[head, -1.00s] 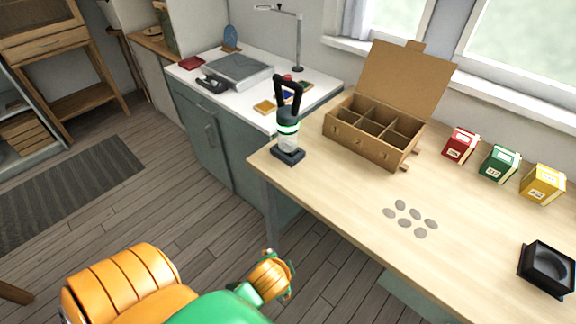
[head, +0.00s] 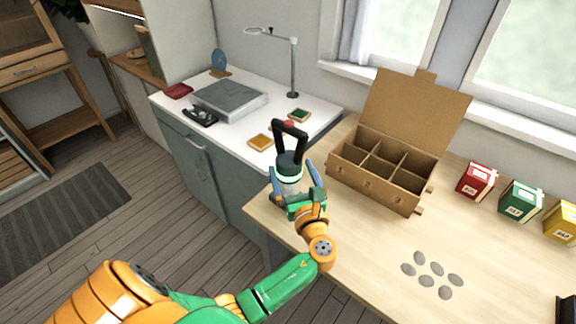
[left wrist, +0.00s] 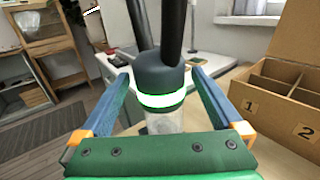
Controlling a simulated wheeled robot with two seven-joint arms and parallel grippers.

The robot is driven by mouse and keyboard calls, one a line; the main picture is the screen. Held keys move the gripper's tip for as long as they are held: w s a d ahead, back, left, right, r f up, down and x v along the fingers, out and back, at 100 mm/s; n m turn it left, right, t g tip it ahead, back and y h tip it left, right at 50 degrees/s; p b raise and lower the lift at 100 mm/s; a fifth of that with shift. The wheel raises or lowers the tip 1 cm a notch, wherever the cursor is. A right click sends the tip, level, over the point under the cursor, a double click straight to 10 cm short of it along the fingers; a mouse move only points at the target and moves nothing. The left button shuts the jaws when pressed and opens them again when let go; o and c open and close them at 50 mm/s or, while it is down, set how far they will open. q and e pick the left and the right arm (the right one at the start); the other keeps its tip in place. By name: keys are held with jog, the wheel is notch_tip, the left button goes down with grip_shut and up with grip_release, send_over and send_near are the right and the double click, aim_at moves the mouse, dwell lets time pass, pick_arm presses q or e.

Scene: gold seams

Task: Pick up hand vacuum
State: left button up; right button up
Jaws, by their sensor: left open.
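The hand vacuum (head: 289,162) stands upright near the left end of the wooden table, with a black loop handle, a dark green body and a glowing green-white ring. Its lower part is mostly hidden behind my gripper in the head view. My left gripper (head: 296,187) is open, with its fingers on either side of the vacuum's body. In the left wrist view the vacuum (left wrist: 160,85) stands between the two spread blue fingers, with visible gaps on both sides. My right gripper is not in view.
A cardboard box (head: 380,185) with compartments and a raised lid stands close right of the vacuum. Several grey stones (head: 432,274) lie on the wooden table (head: 370,245). Red (head: 476,181), green (head: 520,200) and yellow (head: 563,221) boxes stand at right. A white counter (head: 225,123) lies behind left.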

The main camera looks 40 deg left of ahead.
pick_arm(q)
jog(key=x, duration=0.1)
jog(key=f+x, duration=0.1)
jog(key=x, duration=0.1)
jog(key=shift+w+a, duration=0.2)
jog(key=shift+a, duration=0.05)
jog(key=shift+s+d+r, duration=0.25)
jog(key=shift+d+r, duration=0.05)
jog(key=c, duration=0.9)
jog(key=shift+w+a, duration=0.1)
jog(key=shift+a, duration=0.05)
jog(key=c, duration=0.6)
